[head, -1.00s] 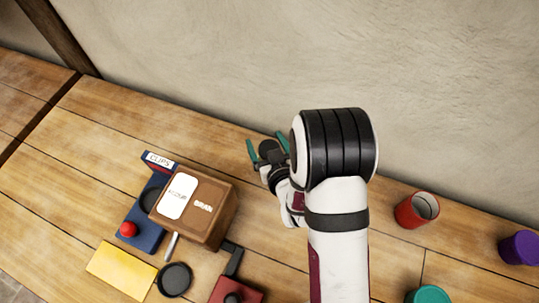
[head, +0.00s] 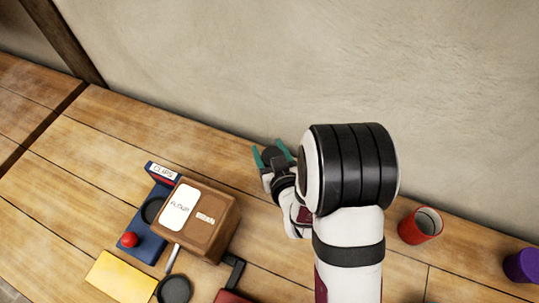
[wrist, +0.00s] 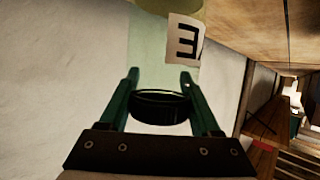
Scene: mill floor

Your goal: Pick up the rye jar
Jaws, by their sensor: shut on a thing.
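My gripper (head: 270,157) is over the back of the wooden bench, left of my arm's large joint. In the wrist view its teal fingers (wrist: 160,90) are closed on either side of a jar's dark round lid (wrist: 160,106). Beyond the lid is the jar's pale, see-through body (wrist: 150,45), with an olive-yellow part at the top edge. A white label (wrist: 185,40) on it shows a large letter E; the rest of the word is hidden. In the head view the jar is mostly hidden by my gripper, and I cannot tell whether it touches the bench.
A brown box (head: 226,222) with a FLOUR label stands left of my arm. Near it are a blue CLIPS holder (head: 151,237), a yellow block (head: 120,277) and a dark round dish (head: 174,290). A red cup (head: 420,227) and purple container (head: 522,266) stand right. The plaster wall is behind.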

